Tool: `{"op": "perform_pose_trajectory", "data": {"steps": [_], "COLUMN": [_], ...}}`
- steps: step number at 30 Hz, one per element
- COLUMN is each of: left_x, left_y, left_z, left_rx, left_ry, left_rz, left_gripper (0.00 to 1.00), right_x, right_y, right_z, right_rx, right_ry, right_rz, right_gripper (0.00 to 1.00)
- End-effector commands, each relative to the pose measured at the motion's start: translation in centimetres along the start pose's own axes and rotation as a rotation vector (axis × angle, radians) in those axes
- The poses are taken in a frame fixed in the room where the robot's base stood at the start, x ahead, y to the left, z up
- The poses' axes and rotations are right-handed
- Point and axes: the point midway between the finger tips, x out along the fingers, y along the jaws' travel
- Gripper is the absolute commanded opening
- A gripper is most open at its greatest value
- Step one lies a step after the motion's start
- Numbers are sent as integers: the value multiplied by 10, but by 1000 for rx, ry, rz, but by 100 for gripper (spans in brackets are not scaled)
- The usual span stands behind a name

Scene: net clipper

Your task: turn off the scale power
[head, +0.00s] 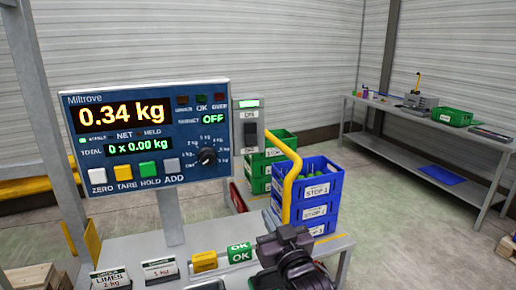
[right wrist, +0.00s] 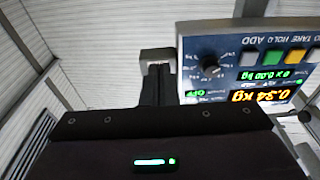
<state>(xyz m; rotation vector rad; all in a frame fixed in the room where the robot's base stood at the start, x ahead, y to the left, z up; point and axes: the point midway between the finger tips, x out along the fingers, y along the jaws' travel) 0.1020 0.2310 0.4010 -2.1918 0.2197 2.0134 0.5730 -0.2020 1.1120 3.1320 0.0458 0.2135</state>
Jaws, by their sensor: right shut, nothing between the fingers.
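The scale's blue panel (head: 150,138) stands on a grey post and reads 0.34 kg in lit digits. A grey switch box (head: 239,142) is fixed at its right side, with a dark rocker (head: 250,134) and a lit green lamp (head: 250,103) above. My right gripper (head: 271,220) is shut and empty, below and to the right of the switch box, apart from it. In the right wrist view the panel (right wrist: 245,62) appears upside down, and the shut fingers (right wrist: 158,70) overlap the switch box (right wrist: 158,53); the rocker is hidden there. My left gripper is not in view.
A yellow curved bar (head: 291,180) rises just right of the switch box. Blue crates (head: 318,205) and green crates (head: 257,180) stand behind. Small label signs (head: 160,269) and a green OK block (head: 240,254) sit on the bench below the panel.

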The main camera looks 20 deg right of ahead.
Motion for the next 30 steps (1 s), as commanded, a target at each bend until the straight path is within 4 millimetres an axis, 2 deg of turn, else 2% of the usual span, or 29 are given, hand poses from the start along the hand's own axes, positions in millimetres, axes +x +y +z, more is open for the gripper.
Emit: {"op": "perform_pose_trajectory", "data": {"steps": [1,3,7,11,22,26,30], "left_x": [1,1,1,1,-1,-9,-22], "left_y": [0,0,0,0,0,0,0], "left_z": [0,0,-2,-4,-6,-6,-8], "left_rx": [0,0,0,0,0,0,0], "left_ry": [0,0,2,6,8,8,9], "left_rz": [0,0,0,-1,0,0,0], "left_gripper": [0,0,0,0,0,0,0], "right_x": [6,10,11,11,14,28,54], "right_y": [1,3,4,5,5,5,4], "right_z": [-24,-51,-81,-91,-93,-101,-112], "right_rx": [1,3,5,6,6,6,5], "right_ry": [93,196,315,355,356,357,356], "right_rz": [-1,-1,-2,-3,-3,-3,-3], "right_gripper": [0,0,0,0,0,0,0]}}
